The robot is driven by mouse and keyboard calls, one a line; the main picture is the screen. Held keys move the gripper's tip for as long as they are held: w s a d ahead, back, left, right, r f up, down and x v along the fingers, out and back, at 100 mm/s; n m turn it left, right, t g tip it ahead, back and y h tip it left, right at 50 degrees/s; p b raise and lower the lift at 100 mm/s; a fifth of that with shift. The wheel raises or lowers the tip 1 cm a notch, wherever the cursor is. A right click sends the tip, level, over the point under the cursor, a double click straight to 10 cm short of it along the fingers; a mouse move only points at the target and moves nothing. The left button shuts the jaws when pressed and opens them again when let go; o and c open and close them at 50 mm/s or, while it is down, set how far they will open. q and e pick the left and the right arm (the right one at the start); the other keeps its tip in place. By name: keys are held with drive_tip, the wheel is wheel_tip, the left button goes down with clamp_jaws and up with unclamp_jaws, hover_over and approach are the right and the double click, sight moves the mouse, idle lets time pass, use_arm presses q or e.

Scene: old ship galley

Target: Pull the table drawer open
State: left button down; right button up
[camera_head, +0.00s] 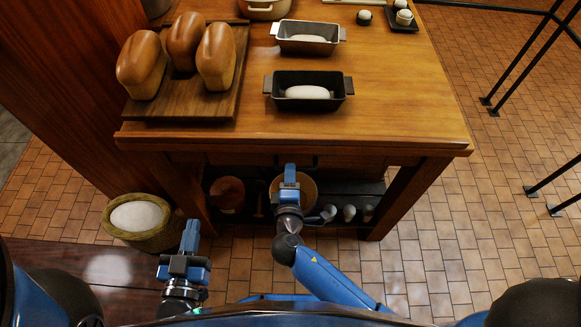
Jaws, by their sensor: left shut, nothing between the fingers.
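The wooden table (400,110) stands in front of me. Its drawer front (345,161) is a dark strip under the tabletop's front edge, mostly hidden by the overhang. I cannot make out the handle clearly or tell whether the drawer stands out at all. My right gripper (290,173) points away from me, with its fingertips at the drawer front, near the middle of the table's front side. Whether its fingers are open, shut or touching a handle is not clear. My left gripper (190,236) is shut and empty, lower and to the left, away from the table.
Several loaves lie on a wooden board (180,106) on the tabletop. Two loaf tins, a black one (309,104) and a grey one (308,48), stand beside it. A basket (143,236) stands on the floor at left. A lower shelf holds pots.

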drive_tip(key=shift+x, duration=1.65)
drive_tip(key=shift+c, duration=0.2)
clamp_jaws()
